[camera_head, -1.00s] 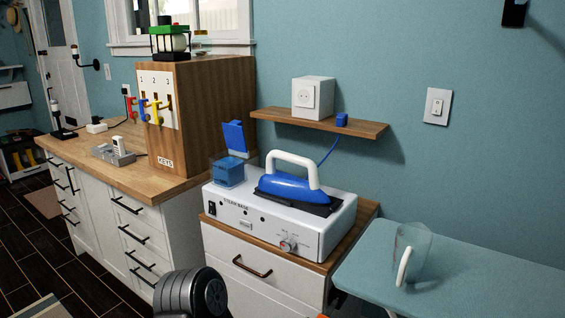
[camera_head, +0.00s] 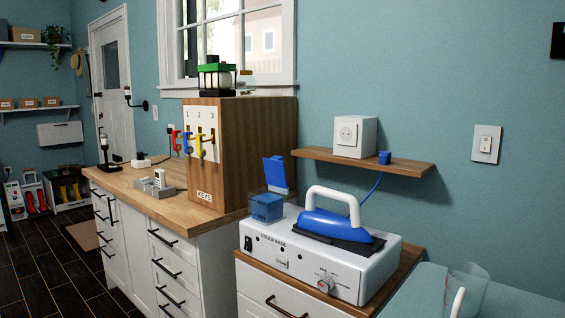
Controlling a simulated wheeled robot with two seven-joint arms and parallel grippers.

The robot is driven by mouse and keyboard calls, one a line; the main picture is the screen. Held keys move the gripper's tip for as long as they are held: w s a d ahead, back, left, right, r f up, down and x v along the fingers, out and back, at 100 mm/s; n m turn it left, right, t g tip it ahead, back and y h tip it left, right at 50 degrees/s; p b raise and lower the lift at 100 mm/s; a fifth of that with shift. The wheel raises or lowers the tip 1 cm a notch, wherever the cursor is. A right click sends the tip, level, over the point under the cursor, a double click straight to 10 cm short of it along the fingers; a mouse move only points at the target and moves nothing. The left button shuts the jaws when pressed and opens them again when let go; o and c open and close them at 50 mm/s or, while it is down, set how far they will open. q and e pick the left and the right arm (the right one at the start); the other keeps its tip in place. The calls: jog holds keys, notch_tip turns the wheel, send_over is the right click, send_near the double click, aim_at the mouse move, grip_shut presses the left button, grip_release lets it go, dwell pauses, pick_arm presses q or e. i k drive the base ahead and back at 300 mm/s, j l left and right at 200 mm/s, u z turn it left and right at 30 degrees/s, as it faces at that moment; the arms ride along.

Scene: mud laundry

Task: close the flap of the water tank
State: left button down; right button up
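The steam base (camera_head: 318,262) is a white box on a wooden-topped cabinet. At its left end sits the water tank (camera_head: 266,207), a small translucent blue box. Its blue flap (camera_head: 275,172) stands open, upright at the back of the tank. A blue iron (camera_head: 336,226) with a white handle rests on the base to the right of the tank. Neither of my grippers is in the picture.
A wooden shelf (camera_head: 405,167) with a white socket box (camera_head: 355,137) hangs above the base. A wooden key cabinet (camera_head: 245,150) stands on the counter to the left. A clear jug (camera_head: 467,290) stands on the teal surface (camera_head: 420,296) at lower right.

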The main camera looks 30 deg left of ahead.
aim_at(274, 167)
jog(key=j+z, duration=0.2)
jog(key=j, duration=0.25)
jog(key=j+z, duration=0.15)
jog(key=j, duration=0.35)
jog(key=k+j+z, duration=0.2)
jog(key=j, duration=0.25)
jog(key=j+z, duration=0.15)
jog(key=j, duration=0.3)
jog(key=k+j+z, duration=0.2)
jog(key=j, duration=0.25)
jog(key=k+j+z, duration=0.15)
jog(key=j, duration=0.3)
jog(key=i, duration=0.05)
